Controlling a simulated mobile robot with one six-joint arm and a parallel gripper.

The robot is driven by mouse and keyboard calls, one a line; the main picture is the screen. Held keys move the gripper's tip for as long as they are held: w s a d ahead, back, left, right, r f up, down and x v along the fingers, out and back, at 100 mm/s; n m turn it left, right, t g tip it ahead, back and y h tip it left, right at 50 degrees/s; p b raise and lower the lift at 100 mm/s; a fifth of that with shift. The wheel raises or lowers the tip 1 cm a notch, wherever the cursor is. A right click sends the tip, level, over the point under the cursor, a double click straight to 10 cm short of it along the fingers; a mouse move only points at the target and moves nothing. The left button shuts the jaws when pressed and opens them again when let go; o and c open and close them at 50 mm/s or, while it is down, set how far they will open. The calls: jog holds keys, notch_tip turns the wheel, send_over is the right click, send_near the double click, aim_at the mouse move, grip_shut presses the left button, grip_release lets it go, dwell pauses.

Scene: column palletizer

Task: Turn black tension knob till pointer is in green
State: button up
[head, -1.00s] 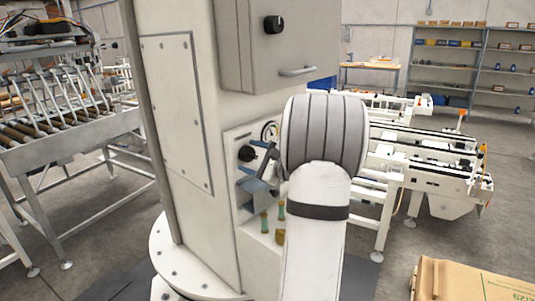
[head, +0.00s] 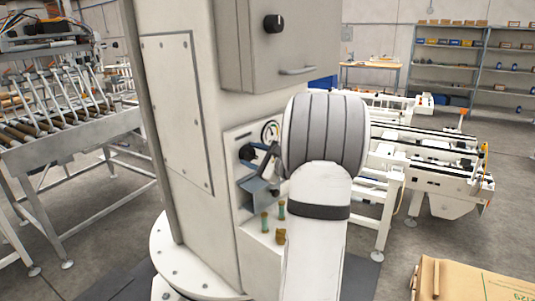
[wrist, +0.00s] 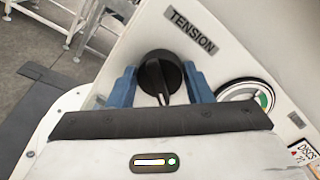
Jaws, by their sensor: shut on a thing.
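The black tension knob (wrist: 160,75) sits on the white panel below the TENSION label (wrist: 193,30) in the wrist view. My gripper (wrist: 160,84) has one blue finger on each side of the knob and is shut on it. The knob's grip bar points down toward the gripper body. The round gauge (wrist: 238,93) is to the right, with a green zone (wrist: 265,99) on its right side. Its lower part is hidden by my gripper, and the pointer is too unclear to place. In the head view the knob (head: 247,153) shows left of my wrist, which partly covers the gauge (head: 268,131).
A grey cabinet (head: 272,50) with another black knob (head: 273,24) and a handle (head: 297,71) is above the panel. A card (wrist: 304,152) is on the panel's right. Conveyors stand on both sides.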

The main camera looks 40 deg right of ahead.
jog(key=shift+a+f+m+p, duration=0.1)
jog(key=shift+f+m+p, duration=0.15)
jog(key=shift+m, duration=1)
jog(key=shift+a+f+m+p, duration=0.15)
jog(key=shift+f+m, duration=0.15)
jog(key=shift+m, duration=0.95)
jog(key=o, duration=0.6)
jog(key=shift+r, duration=0.1)
jog(key=shift+o, duration=0.9)
jog(key=shift+s+a+r, duration=0.1)
jog(key=shift+a, duration=0.05)
jog(key=shift+o, duration=1)
jog(key=shift+s+d, duration=0.2)
jog(key=s+b, duration=0.2)
jog(key=s, duration=0.5)
jog(key=shift+d, duration=0.4)
